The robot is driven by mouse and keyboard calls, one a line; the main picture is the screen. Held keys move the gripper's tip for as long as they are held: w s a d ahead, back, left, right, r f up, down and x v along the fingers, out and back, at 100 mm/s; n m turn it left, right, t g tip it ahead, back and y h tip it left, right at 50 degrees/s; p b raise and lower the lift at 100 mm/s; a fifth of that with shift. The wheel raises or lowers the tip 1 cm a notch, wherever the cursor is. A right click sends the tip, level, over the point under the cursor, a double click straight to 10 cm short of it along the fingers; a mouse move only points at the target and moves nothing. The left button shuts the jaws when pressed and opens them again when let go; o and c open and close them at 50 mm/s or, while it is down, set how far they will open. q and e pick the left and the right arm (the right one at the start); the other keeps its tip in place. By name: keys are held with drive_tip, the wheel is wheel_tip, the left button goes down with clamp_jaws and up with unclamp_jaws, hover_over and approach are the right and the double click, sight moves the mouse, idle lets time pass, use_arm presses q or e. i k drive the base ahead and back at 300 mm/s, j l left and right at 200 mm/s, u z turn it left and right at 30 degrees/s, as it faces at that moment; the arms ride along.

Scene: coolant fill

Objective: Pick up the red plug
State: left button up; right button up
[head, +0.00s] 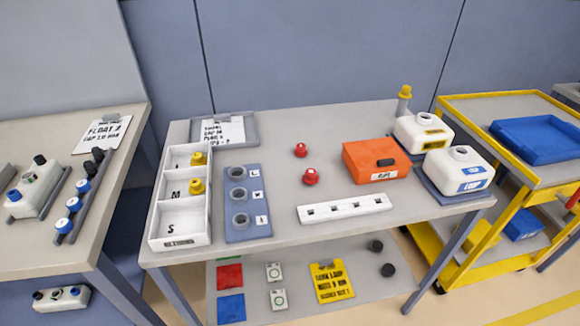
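Two small red pieces that look like plugs stand on the middle table (280,225), apart from each other. The farther red plug (300,150) is near the table's centre. The nearer red plug (311,176) is a little closer and slightly to the right, left of an orange box (375,160). Nothing touches either one. I cannot tell which of the two the task names. Neither of my grippers shows in the head view.
A white tray (160,241) with yellow plugs and a grey block with several sockets (247,213) stand on the left. A white slotted strip (344,208) lies in front. White containers (457,171) are at the right. The tabletop around the red pieces is clear.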

sight(300, 150)
drive_tip(key=i+l+u, duration=0.2)
drive_tip(key=u, duration=0.25)
drive_tip(key=i+l+u, duration=0.15)
drive_tip(key=l+u, duration=0.35)
drive_tip(key=j, duration=0.1)
